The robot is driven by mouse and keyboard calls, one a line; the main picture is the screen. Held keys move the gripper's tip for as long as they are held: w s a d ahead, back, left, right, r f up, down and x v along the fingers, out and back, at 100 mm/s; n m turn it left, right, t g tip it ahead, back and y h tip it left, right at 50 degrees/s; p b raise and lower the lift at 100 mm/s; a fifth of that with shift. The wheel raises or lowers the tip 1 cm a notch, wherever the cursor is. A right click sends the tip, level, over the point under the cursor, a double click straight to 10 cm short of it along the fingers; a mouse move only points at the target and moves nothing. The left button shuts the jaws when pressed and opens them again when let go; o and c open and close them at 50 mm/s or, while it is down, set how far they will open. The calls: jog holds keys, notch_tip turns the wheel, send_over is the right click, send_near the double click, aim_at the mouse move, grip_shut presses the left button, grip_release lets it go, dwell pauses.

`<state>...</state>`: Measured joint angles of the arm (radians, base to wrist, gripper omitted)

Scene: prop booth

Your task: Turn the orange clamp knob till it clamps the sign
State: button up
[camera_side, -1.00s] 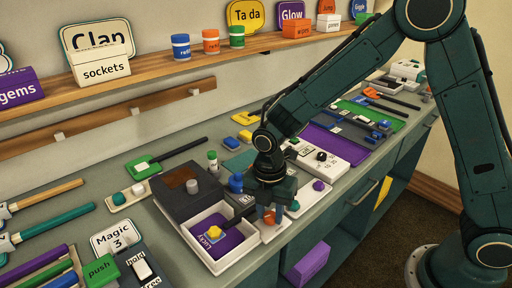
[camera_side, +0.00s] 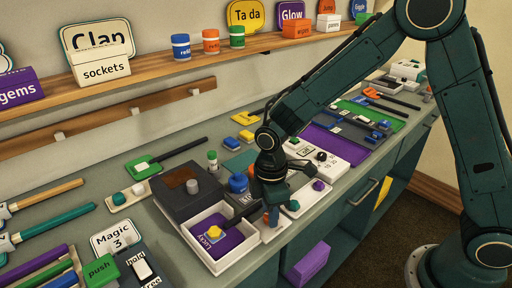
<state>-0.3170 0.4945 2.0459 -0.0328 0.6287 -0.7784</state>
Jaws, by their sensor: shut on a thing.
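The orange clamp knob (camera_side: 266,218) stands on a small white base (camera_side: 270,234) at the bench's front edge, mostly covered by my fingers. My gripper (camera_side: 271,214) points down over it and is shut on it. A purple sign (camera_side: 228,240) with white lettering lies in a white tray (camera_side: 224,264) left of the knob. A yellow piece (camera_side: 215,232) sits on the sign, and its dark handle reaches right towards the clamp. The contact between clamp and sign is hidden.
A dark box (camera_side: 178,205) with a grey knob stands behind the tray. A blue round-topped thing (camera_side: 238,182) is close behind my gripper. A white plate with a purple knob (camera_side: 318,185) lies to the right.

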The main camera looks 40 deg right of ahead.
jog(key=m, duration=0.5)
jog(key=shift+r+m, duration=0.1)
jog(key=shift+m, duration=0.2)
jog(key=m, duration=0.4)
jog(key=shift+m, duration=0.3)
jog(key=m, duration=0.9)
jog(key=shift+t, duration=0.3)
jog(key=o, duration=1)
jog(key=shift+c, duration=0.2)
notch_tip(320, 180, up, 14)
jog(key=shift+s+d, duration=0.2)
jog(key=shift+d, duration=0.1)
